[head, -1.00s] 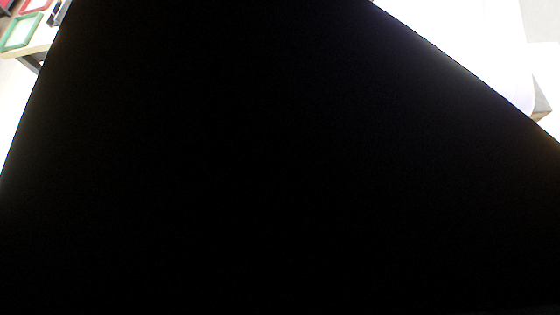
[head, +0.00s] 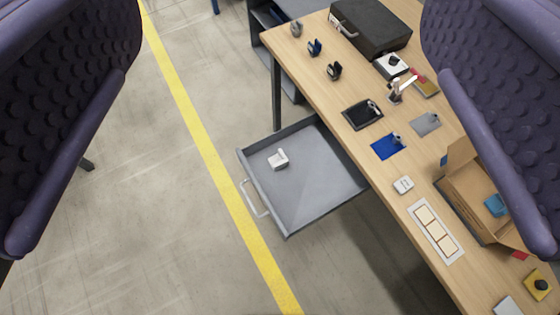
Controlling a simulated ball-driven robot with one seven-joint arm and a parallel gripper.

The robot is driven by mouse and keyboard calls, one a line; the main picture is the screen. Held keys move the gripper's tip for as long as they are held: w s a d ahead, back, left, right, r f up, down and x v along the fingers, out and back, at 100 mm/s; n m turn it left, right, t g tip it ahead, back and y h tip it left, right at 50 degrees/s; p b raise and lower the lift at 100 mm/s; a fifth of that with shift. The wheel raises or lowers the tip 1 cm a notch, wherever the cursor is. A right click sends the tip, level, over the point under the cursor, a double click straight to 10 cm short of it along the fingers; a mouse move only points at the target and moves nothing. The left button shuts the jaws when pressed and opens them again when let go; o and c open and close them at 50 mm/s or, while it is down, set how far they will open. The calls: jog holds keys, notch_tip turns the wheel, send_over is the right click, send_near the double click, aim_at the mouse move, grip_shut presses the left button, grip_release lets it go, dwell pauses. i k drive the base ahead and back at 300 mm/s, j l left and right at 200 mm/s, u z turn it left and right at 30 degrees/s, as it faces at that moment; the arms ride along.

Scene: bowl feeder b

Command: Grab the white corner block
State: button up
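A small white block (head: 278,159) with an upright part lies in an open grey drawer (head: 318,205), left of the drawer's middle. It looks like the white corner block. My gripper (head: 281,245) shows as two purple padded fingers at the left and right edges of the view. The fingers are wide apart with nothing between them. The block is well beyond the fingertips and apart from them. Another small white piece (head: 403,185) sits on the table near its left edge.
The drawer sticks out left from the wooden table (head: 380,210), its handle (head: 255,198) facing the floor. The table bears a black case (head: 370,27), a blue pad (head: 388,146), a cardboard box (head: 470,190) and a panel (head: 435,230). The floor (head: 140,230) with its yellow line is clear.

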aim_at(278, 161)
jog(key=i+j+z, duration=0.25)
jog(key=i+j, duration=0.3)
jog(key=i+j+z, duration=0.3)
jog(key=i+j, duration=0.15)
jog(key=j, duration=0.25)
jog(key=i+j+z, duration=0.1)
jog(key=j, duration=0.25)
jog(key=i+j+z, duration=0.15)
jog(key=i+j, duration=0.15)
jog(key=i+j+z, duration=0.15)
jog(key=j, duration=0.35)
